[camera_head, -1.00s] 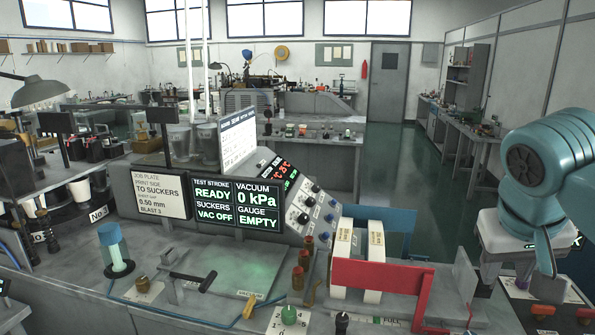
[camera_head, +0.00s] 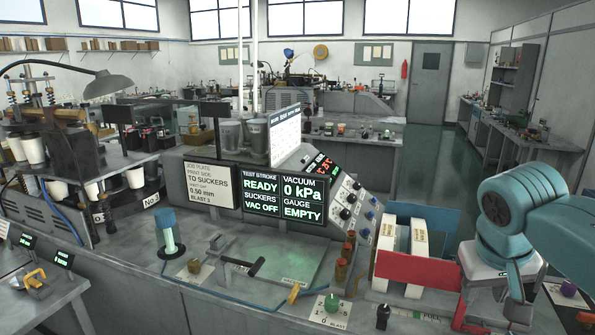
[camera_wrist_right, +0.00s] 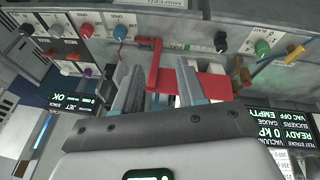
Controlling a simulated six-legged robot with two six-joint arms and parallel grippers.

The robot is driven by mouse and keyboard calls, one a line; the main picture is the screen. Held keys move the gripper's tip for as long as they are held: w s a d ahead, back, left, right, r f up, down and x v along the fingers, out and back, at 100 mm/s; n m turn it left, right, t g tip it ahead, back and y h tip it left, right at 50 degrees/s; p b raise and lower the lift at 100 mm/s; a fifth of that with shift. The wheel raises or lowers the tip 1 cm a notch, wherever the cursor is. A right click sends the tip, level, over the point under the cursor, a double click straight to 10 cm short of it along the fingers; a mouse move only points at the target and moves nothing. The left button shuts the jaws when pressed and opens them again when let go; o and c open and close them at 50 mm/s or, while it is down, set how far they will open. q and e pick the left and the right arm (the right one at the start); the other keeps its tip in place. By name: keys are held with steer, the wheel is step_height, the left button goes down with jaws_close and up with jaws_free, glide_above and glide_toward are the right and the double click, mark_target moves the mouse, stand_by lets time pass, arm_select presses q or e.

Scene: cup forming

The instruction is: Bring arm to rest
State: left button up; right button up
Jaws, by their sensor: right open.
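My right arm, with blue-green links, comes in from the right edge of the head view. Its gripper (camera_head: 515,285) points down there, to the right of the red-and-blue card holder, and only the side of a finger shows. In the right wrist view the gripper (camera_wrist_right: 158,82) has its two fingers well apart, with nothing gripped between them. The red plate (camera_head: 420,271) of the card holder shows behind the fingers in the wrist view (camera_wrist_right: 213,86). My left gripper is not in view.
A bench bears a flat plate with a black handle (camera_head: 257,266), a display panel (camera_head: 262,195), a sloped control console (camera_head: 345,205) and a blue-capped tube (camera_head: 167,235). White stacks (camera_head: 388,248) stand in the holder. Knobs (camera_wrist_right: 221,40) line the console in the wrist view.

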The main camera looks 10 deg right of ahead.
steer(key=w+a+f+n+y, duration=0.1)
steer(key=w+a+f, duration=0.1)
steer(key=a+f, duration=0.5)
steer(key=w+a+f+n+g+y, duration=0.1)
steer(key=w+a+f+y, duration=0.15)
steer(key=f, duration=0.85)
steer(key=w+a+f+n+y, duration=0.15)
steer(key=a+f, duration=0.35)
steer(key=f, duration=0.5)
steer(key=s+a+f+m+y, duration=0.1)
steer(key=s+a+f, duration=0.4)
steer(key=s+f, duration=0.4)
steer(key=s+a+f+m+g+y, duration=0.1)
steer(key=s+a+f, duration=0.4)
steer(key=s+f, duration=0.5)
step_height(320, 180, down, 2)
steer(key=shift+a+f+g, duration=0.15)
steer(key=shift+a+g, duration=0.15)
steer(key=shift+a, duration=0.05)
steer(key=shift+d, duration=0.1)
